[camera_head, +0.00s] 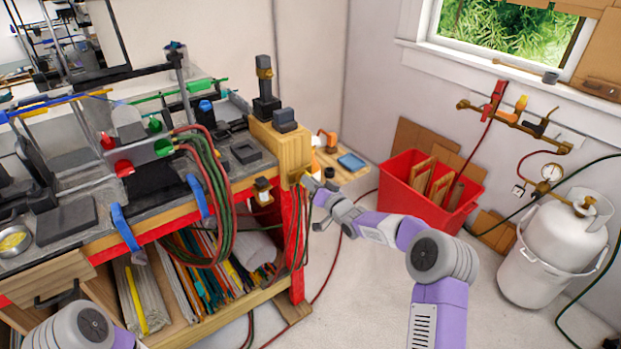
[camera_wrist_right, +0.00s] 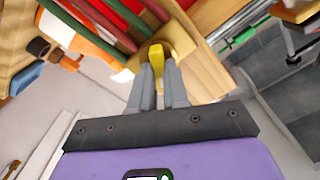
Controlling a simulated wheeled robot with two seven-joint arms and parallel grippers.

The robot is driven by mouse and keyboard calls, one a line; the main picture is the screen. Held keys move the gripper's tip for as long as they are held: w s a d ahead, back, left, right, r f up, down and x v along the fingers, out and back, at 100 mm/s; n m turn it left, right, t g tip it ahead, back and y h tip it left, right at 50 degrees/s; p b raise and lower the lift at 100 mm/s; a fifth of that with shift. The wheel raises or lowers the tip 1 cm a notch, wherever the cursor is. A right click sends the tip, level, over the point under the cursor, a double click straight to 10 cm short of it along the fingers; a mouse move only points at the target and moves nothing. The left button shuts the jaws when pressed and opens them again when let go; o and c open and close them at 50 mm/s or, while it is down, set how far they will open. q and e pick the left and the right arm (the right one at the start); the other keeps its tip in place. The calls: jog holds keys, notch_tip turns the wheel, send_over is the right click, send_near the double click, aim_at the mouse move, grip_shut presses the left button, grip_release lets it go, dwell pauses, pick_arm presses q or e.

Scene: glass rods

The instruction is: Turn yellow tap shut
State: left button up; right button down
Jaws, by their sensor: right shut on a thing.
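The yellow tap (camera_wrist_right: 155,53) shows in the right wrist view between the fingertips of my right gripper (camera_wrist_right: 157,72), which is shut on it. In the head view, a small yellow part of the tap (camera_head: 305,180) shows at the right end of the workbench, by the tip of my right gripper (camera_head: 313,187). The fingers and the bench end partly hide the tap, so its turn angle cannot be read. My left arm shows at the bottom left of the head view, but its gripper is out of view.
Red and green hoses (camera_head: 215,185) hang down the bench front near the tap. A red crate (camera_head: 400,185) stands on the floor to the right. A white gas cylinder (camera_head: 560,245) stands farther right. A wall manifold (camera_head: 515,118) carries red, orange and black handles.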

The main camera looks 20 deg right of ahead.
jog(key=shift+d+f+m+p, duration=0.15)
jog(key=shift+m+p, duration=0.25)
jog(key=shift+m, duration=2.4)
jog(key=shift+a+f+m+p, duration=0.1)
jog(key=shift+m+p, duration=0.25)
jog(key=shift+m, duration=2.45)
jog(key=c, duration=1.1)
grip_release()
jog(key=shift+d, duration=0.1)
jog(key=p+v, duration=0.1)
jog(key=v, duration=0.6)
jog(key=shift+s+r, duration=0.1)
jog(key=shift+s, duration=0.15)
